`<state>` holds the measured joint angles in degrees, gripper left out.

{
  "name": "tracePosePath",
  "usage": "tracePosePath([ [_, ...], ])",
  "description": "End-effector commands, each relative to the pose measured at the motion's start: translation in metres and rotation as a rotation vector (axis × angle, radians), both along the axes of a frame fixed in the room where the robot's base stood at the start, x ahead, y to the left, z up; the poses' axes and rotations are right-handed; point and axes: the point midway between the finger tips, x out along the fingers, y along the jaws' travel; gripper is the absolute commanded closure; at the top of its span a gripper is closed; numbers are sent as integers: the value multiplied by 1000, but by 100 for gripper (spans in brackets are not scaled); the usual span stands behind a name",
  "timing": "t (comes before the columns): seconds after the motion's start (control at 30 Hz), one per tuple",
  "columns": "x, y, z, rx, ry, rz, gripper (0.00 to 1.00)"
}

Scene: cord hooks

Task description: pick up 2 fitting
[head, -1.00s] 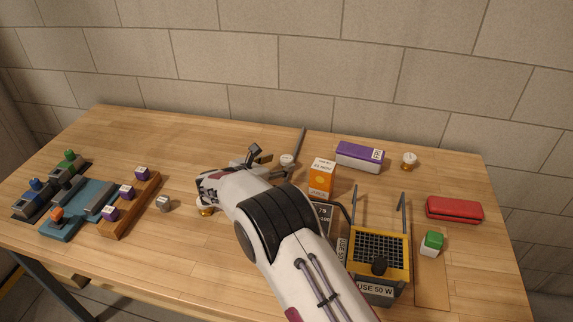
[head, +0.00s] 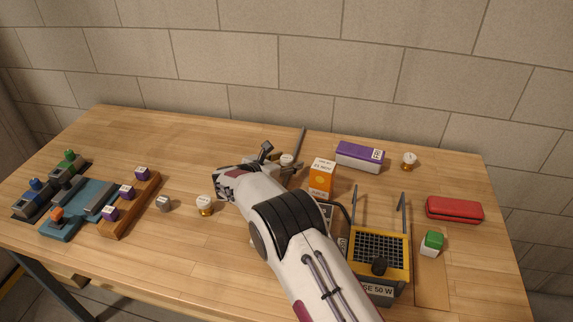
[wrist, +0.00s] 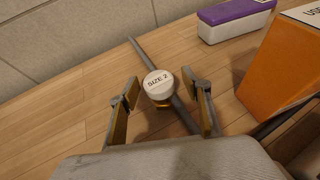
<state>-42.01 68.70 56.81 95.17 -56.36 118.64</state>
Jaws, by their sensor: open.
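A round fitting with a white top marked "SIZE 2" and a brass base (wrist: 158,85) stands on the table in the wrist view. In the head view it shows partly behind my gripper (head: 287,160). My gripper (wrist: 163,105) is open, with one finger on each side of the fitting in the picture; I cannot tell whether they touch it. Other white-topped brass fittings stand at the centre left (head: 205,205) and the back right (head: 409,161); their labels are too small to read.
A grey rod (wrist: 138,50) lies behind the fitting. An orange box (head: 321,178), a purple box (head: 360,155), a yellow device (head: 380,285) and a red case (head: 454,209) stand to the right. A wooden block rack (head: 130,205) is at left.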

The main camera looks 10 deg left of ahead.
Motion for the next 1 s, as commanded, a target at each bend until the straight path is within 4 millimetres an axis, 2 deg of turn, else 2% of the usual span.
tracePosePath([
  [0.13,0,0,0,0,0,0,54],
  [0.3,0,0,0,0,0,0,96],
  [0.73,0,0,3,0,-1,0,96],
  [1.0,0,0,24,3,-2,0,96],
])
